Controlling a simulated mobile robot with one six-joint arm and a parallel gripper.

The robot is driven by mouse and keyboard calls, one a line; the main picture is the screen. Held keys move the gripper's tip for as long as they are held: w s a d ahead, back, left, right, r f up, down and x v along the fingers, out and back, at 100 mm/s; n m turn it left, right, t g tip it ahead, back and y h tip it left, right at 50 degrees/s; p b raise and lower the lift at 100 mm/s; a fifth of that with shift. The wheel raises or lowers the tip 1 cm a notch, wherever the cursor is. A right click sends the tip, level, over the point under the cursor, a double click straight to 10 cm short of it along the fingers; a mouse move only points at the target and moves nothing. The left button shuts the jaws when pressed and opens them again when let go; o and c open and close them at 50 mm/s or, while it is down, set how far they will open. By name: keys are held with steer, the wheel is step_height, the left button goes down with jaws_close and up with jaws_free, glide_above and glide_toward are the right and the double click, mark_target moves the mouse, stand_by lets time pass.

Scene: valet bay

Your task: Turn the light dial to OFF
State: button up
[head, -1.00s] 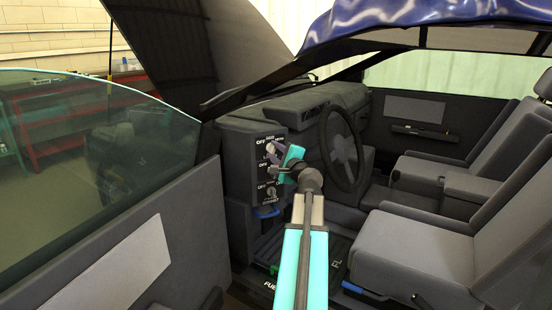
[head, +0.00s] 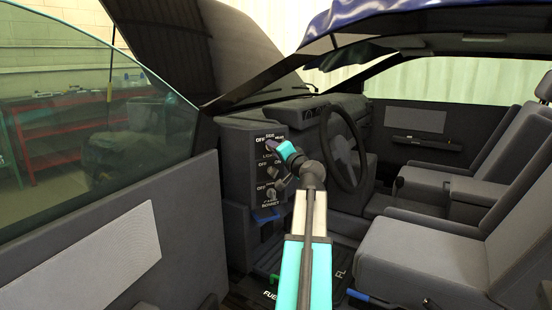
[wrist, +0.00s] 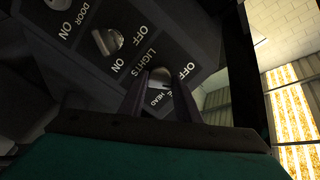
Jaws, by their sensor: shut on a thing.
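The light dial (wrist: 160,78) is the top one on the dark switch panel (head: 238,170). In the wrist view it lies between my two dark fingers, with the printed words OFF to its right and HEAD just below it. My gripper (wrist: 160,92) is shut on this dial. In the head view my gripper (head: 269,146) reaches the top of the panel, and its fingers and teal body hide most of the dial. I cannot tell exactly which mark the dial points at.
A door dial (wrist: 107,42) sits below the light dial, and a bonnet dial (head: 271,194) lower still. A blue lever (head: 266,215) is under the panel. The steering wheel (head: 345,150) is right of my arm. The open car door (head: 120,240) stands at left.

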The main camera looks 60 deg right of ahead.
steer(key=shift+a+f+n+b, duration=0.1)
steer(key=shift+f+n+b, duration=0.2)
steer(key=shift+n+b, duration=0.8)
steer(key=shift+n, duration=0.3)
steer(key=o, duration=1)
steer(key=shift+r, duration=0.1)
steer(key=shift+o, duration=0.2)
steer(key=shift+r, duration=0.1)
